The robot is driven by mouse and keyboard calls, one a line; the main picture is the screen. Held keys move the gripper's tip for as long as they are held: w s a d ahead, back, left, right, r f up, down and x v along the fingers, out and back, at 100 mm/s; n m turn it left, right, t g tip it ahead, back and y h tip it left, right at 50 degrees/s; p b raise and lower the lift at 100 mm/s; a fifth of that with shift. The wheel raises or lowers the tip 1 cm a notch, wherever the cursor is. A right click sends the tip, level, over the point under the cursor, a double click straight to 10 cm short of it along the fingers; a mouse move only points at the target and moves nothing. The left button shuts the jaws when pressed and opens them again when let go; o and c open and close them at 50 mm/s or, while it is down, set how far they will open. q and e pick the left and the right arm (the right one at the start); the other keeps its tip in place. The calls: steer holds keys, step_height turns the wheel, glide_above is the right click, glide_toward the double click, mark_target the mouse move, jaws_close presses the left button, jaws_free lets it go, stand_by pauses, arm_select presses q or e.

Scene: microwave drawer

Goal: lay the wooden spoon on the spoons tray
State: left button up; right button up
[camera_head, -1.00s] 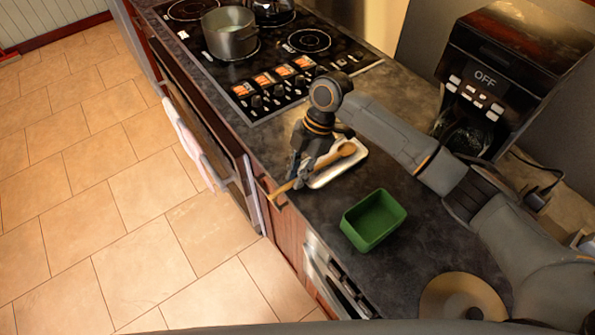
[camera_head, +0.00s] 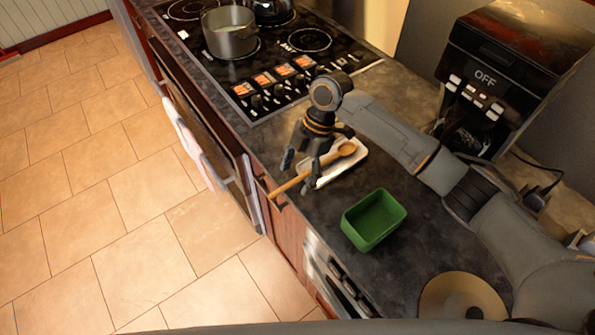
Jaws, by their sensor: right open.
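The wooden spoon (camera_head: 321,166) lies across the white spoons tray (camera_head: 350,168) on the dark counter. Its bowl rests over the tray's right part, and its handle sticks out past the tray to the lower left, over the counter's front edge. My right gripper (camera_head: 301,168) is open above the tray, its fingers spread beside the spoon's handle. The gripper and wrist hide the tray's far left part. My left gripper is not in view.
A green container (camera_head: 374,219) stands on the counter to the lower right of the tray. A cooktop with a grey pot (camera_head: 230,33) is behind. A coffee machine (camera_head: 516,65) stands at the right. A round lid (camera_head: 462,298) lies near the bottom.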

steer(key=v, duration=1.2)
